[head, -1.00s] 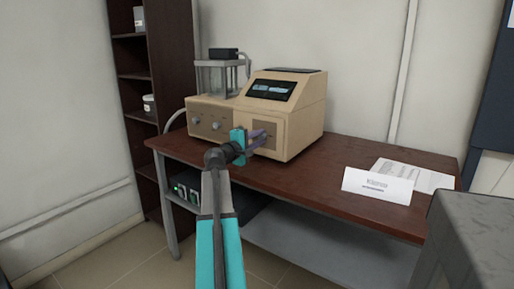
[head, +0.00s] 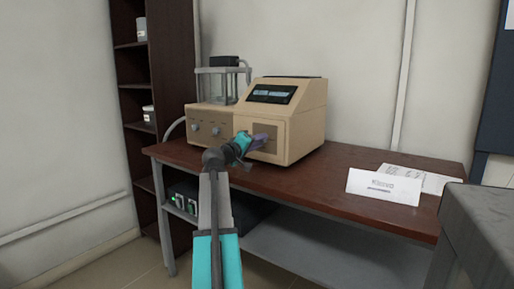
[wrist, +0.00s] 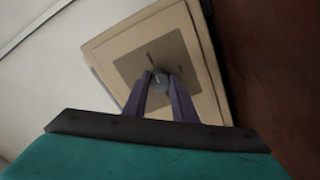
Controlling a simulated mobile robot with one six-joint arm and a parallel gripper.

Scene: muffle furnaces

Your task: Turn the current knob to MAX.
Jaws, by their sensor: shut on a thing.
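In the head view my gripper (head: 262,140) reaches the same brown panel on the front right of the beige machine (head: 304,125). There the fingers hide the knob. The markings around the knob are too small to read.
Two other grey knobs (head: 205,130) sit on the machine's left front, below a glass chamber (head: 217,85). The machine stands on a brown table (head: 330,185). A white name card (head: 383,187) and papers lie to the right. A dark shelf (head: 170,90) stands behind at left.

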